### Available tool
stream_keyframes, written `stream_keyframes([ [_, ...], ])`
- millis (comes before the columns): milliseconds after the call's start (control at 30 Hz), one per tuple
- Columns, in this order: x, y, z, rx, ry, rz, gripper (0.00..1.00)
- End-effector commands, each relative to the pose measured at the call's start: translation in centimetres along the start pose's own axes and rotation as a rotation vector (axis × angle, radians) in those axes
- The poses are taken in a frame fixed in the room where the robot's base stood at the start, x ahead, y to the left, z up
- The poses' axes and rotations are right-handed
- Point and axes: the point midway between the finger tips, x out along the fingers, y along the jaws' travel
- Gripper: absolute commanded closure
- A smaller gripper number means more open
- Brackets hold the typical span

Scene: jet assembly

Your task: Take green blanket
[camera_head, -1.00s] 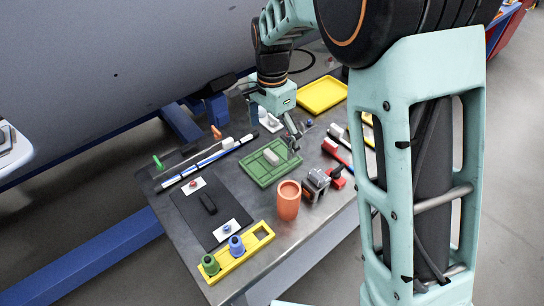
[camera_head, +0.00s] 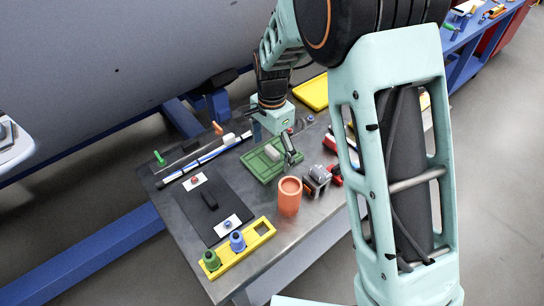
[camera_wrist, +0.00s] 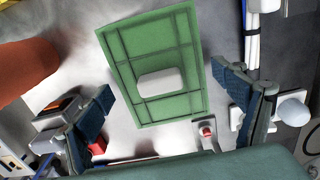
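A flat green rectangular piece with a raised rim and grid lines (camera_head: 256,168) lies on the metal table; nothing else in view resembles a green blanket. It also shows in the wrist view (camera_wrist: 127,75). A small white block (camera_wrist: 161,83) sits on its middle. My gripper (camera_head: 272,142) is just above the far side of the green piece. In the wrist view my gripper (camera_wrist: 175,110) has its two fingers wide apart with nothing between them; the green piece lies beyond the fingertips. I cannot tell the exact height of the gap.
An orange cup (camera_head: 289,197) and a grey clamp-like device (camera_head: 316,180) stand close on the near right. A black mat (camera_head: 205,207) and a yellow holder with pegs (camera_head: 240,249) lie on the near left. A yellow tray (camera_head: 313,92) is at the back. The aircraft body hangs over the far edge.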

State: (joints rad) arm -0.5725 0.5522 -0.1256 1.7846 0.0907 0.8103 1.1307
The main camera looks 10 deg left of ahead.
Motion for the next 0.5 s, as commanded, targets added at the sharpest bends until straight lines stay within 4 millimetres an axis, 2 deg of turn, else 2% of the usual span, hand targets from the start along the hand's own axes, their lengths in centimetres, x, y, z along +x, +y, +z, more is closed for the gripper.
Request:
stream_keyframes([
  [33, -0.02, -0.01, 0.00, 0.000, 0.000, 0.000, 0.21],
  [400, 0.08, -0.01, 0.03, 0.000, 0.000, 0.000, 0.60],
  [500, 0.16, -0.04, 0.06, 0.000, -0.001, -0.001, 0.64],
])
